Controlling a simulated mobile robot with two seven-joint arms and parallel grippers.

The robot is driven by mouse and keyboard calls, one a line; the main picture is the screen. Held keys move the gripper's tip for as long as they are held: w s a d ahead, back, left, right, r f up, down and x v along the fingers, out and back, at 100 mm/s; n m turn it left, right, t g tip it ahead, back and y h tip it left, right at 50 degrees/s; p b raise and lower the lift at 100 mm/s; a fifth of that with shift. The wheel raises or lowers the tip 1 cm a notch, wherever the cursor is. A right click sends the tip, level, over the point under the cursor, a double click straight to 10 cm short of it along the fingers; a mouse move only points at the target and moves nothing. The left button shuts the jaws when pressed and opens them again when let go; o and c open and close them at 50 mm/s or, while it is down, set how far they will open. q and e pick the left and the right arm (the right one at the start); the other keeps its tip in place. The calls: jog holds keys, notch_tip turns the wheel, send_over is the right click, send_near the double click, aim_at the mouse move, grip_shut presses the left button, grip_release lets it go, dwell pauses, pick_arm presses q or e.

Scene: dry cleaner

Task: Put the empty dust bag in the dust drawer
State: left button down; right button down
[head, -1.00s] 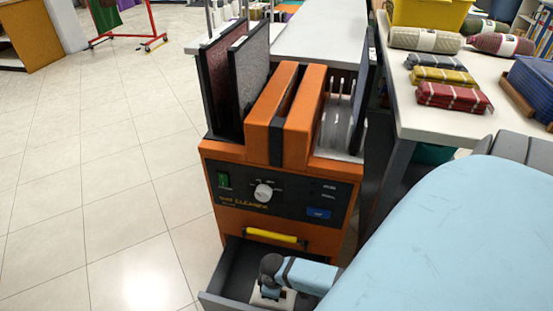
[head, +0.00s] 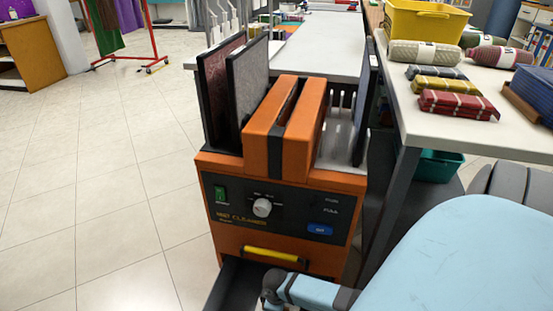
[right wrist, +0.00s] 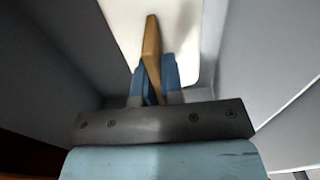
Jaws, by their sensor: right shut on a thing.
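The orange cleaner machine (head: 230,165) stands in the middle of the head view, with its grey dust drawer (head: 232,288) pulled out below the yellow handle (head: 270,254). Only part of the drawer shows. My right arm reaches down into the drawer from the right, and its fingertips are below the head picture. In the right wrist view my right gripper (right wrist: 152,90) is shut on the tan upright tab of the white dust bag (right wrist: 186,22). Grey drawer walls (right wrist: 255,60) surround it. The bag's underside is hidden, so I cannot tell whether it touches the drawer floor. My left gripper is out of view.
A white table (head: 430,118) on the right holds folded cloths (head: 458,104), rolled textiles and a yellow bin (head: 425,22). A teal bin (head: 436,166) sits under it. Open tiled floor (head: 90,210) lies to the left.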

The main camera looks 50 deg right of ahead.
jog(key=shift+f, duration=0.55)
jog(key=c, duration=1.2)
grip_release()
jog(key=shift+c, duration=0.2)
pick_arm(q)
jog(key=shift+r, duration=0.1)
